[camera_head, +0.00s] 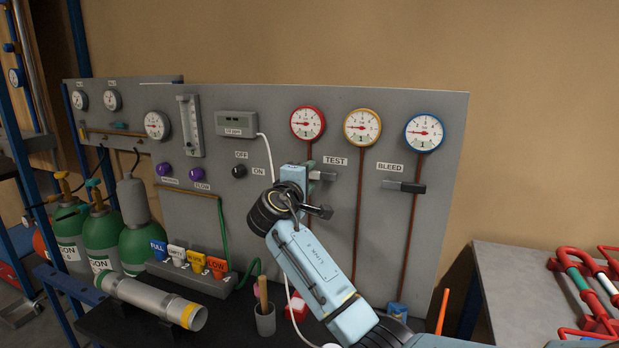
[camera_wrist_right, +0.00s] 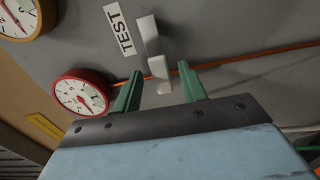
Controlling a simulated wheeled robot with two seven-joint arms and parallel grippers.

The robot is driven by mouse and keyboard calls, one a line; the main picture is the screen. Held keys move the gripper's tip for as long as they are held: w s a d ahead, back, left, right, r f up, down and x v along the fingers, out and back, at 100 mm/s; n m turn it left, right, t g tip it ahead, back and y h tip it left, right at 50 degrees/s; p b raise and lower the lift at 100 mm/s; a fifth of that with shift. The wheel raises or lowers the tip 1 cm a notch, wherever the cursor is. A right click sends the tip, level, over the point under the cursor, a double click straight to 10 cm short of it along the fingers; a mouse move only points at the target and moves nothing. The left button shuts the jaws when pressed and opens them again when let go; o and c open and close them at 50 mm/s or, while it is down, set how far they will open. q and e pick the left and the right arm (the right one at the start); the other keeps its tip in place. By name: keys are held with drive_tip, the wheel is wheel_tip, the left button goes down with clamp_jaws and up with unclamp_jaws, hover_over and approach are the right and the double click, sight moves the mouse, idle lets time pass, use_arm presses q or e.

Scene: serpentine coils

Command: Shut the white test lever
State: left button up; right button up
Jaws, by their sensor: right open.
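The white test lever (camera_wrist_right: 158,68) sticks out from the grey panel beside the TEST label (camera_wrist_right: 119,29) in the right wrist view. In the head view the lever (camera_head: 326,175) shows just below the TEST label (camera_head: 335,161), partly behind my gripper. My right gripper (camera_head: 307,166) is at the lever, with its arm coming up from below. In the right wrist view its two green fingers (camera_wrist_right: 161,72) are apart, one on each side of the lever's end. I cannot tell whether either finger touches it. My left gripper is not in view.
The bleed lever (camera_head: 404,187) is to the right on the same panel (camera_head: 445,130). Red, yellow and blue gauges (camera_head: 424,132) sit above. Gas cylinders (camera_head: 139,240) and a cup (camera_head: 265,319) stand lower left.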

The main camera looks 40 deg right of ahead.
drive_tip(key=v, duration=1.2)
drive_tip(key=shift+s+a, duration=0.15)
drive_tip(key=shift+a, duration=0.05)
drive_tip(key=shift+f, duration=0.1)
